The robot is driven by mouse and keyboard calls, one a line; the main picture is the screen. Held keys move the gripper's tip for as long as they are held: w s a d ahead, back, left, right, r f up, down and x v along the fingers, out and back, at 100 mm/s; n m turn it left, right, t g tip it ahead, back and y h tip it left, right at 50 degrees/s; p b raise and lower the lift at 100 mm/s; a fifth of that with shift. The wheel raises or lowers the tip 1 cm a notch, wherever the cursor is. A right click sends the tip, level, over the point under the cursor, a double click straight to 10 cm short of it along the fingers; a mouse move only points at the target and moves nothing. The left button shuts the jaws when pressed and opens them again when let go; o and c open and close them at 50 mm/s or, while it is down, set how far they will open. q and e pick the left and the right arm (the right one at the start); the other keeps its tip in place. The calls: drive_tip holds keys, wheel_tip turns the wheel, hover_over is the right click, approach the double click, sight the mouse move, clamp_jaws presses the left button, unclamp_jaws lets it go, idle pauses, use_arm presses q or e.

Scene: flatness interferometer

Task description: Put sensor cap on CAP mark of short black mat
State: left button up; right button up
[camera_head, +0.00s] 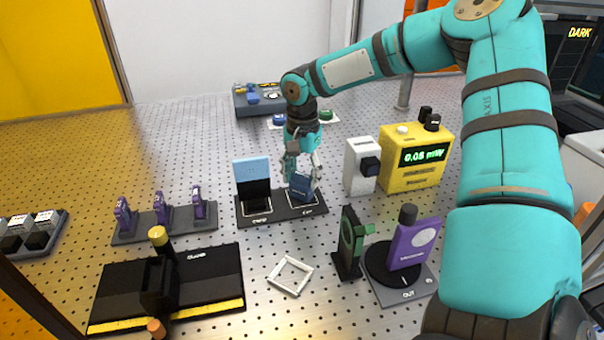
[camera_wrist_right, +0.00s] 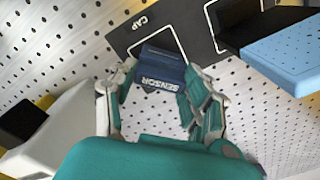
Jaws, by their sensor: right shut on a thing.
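The sensor cap (camera_head: 302,187) is a dark blue block; its SENSOR label reads in the right wrist view (camera_wrist_right: 162,72). My right gripper (camera_head: 301,172) is shut on it, with a finger on each side. The cap is at the CAP outline, at the right end of the short black mat (camera_head: 268,214). In the wrist view the mat (camera_wrist_right: 196,32) shows the CAP lettering beside the cap. The cap covers part of the outline, and I cannot tell whether it touches the mat. My left gripper is not in view.
A light blue and black block (camera_head: 253,172) stands on the mat's left end. A white box (camera_head: 361,166) and a yellow meter (camera_head: 416,158) stand to the right. A green-black mount (camera_head: 350,244) and a purple block (camera_head: 413,244) are in front. A white square frame (camera_head: 290,276) lies nearby.

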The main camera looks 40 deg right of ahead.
drive_tip(key=shift+f, duration=0.2)
drive_tip(key=o, duration=1)
drive_tip(key=shift+r, duration=0.1)
drive_tip(key=shift+r+p, duration=3)
drive_tip(key=shift+r, duration=0.45)
